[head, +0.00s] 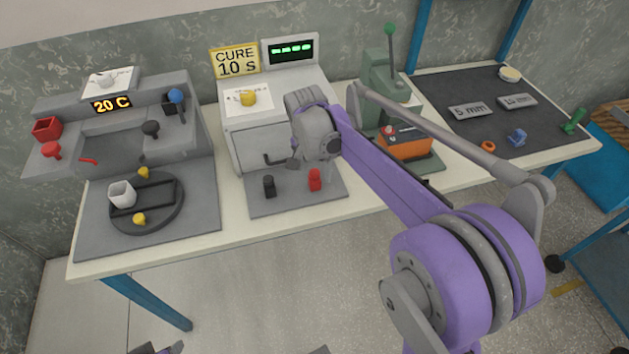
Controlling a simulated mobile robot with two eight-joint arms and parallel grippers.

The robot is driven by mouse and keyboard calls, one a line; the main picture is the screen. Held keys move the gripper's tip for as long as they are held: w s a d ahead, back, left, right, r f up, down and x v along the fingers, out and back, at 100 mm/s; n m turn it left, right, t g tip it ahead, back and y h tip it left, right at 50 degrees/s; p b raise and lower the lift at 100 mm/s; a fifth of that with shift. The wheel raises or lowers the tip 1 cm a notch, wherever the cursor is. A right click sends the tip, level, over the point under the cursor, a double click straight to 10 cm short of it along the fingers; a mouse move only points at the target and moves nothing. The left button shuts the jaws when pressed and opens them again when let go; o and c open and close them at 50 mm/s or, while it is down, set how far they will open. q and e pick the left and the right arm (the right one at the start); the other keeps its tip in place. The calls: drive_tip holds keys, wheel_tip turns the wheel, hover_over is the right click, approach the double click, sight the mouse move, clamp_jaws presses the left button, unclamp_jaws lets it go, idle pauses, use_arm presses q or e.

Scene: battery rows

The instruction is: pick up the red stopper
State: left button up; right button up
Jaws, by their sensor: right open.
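A small red stopper-like piece (315,180) stands upright on the grey mat (285,205) in front of the white oven. A similar black piece (269,186) stands to its left. My right gripper (311,166) reaches in from the right on its purple arm and hangs just above and behind the red piece. It is open and appears empty; its fingertips are partly hidden by the wrist. I cannot tell whether it touches the red piece.
The white oven (247,146) with its door handle stands close behind. An orange battery-like block (404,147) sits on the green press at right. A round dark fixture (166,220) with a white cup is at left. The front table strip is clear.

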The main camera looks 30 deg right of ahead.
drive_tip(key=shift+w+d+f, duration=0.1)
drive_tip(key=shift+d+f, duration=0.05)
drive_tip(key=shift+f, duration=0.75)
drive_tip(key=shift+c, duration=0.2)
